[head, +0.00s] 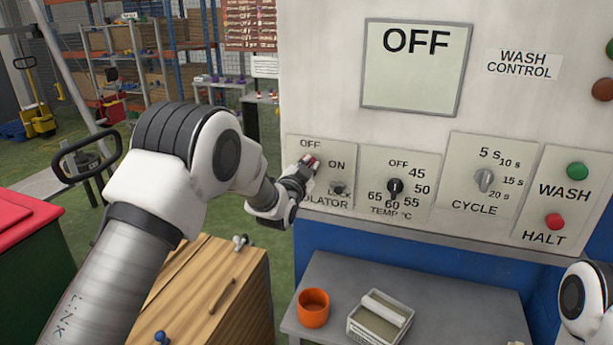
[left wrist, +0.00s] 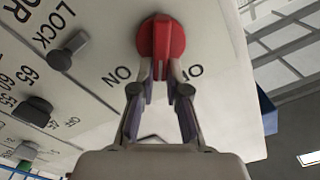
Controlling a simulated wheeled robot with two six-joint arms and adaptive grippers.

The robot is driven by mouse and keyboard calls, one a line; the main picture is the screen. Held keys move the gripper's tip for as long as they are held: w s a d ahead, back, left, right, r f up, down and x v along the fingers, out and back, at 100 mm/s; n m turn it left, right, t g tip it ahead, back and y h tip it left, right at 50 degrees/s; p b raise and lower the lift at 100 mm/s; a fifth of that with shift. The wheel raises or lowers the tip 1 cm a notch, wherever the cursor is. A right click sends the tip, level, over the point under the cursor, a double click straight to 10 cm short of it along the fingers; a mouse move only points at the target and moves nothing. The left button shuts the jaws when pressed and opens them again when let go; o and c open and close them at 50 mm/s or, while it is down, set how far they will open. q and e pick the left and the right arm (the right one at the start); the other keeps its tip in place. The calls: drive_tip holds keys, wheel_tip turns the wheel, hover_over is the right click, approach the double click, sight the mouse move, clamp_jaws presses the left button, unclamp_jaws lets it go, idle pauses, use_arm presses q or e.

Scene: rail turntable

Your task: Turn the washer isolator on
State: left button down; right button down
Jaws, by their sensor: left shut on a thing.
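The red isolator knob (head: 311,160) is on the left panel (head: 325,146) of the wash control cabinet, below the printed OFF and left of ON. In the left wrist view the knob (left wrist: 160,38) shows as a red disc with a raised bar. My left gripper (head: 304,169) is shut on that bar; its fingers (left wrist: 160,75) lie on either side of it. The fingers and knob partly cover the OFF print in the left wrist view. The large display (head: 414,80) reads OFF. My right gripper is out of view.
A small lock (head: 338,188) sits below ON. To the right are the temperature knob (head: 395,187), cycle knob (head: 485,180), green wash button (head: 577,171) and red halt button (head: 555,221). Below, a grey shelf (head: 455,299) holds an orange cup (head: 313,308) and a box (head: 381,317).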

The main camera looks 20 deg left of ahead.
use_arm(q)
drive_tip(key=shift+d+f+m+b, duration=0.15)
drive_tip(key=shift+f+m+b, duration=0.2)
drive_tip(key=shift+m+b, duration=1.25)
drive_tip(key=shift+d+f+m+b, duration=0.25)
drive_tip(key=shift+m+b, duration=0.9)
drive_tip(key=shift+m, duration=0.85)
drive_tip(key=shift+d+f+m+b, duration=0.1)
drive_tip(key=shift+f+m+b, duration=0.3)
drive_tip(key=shift+m+b, duration=1.2)
drive_tip(key=shift+m, duration=0.4)
drive_tip(key=c, duration=1.2)
unclamp_jaws()
drive_tip(key=shift+s, duration=0.15)
drive_tip(key=s, duration=1.1)
drive_tip(key=shift+s+a, duration=0.2)
drive_tip(key=shift+s, duration=0.15)
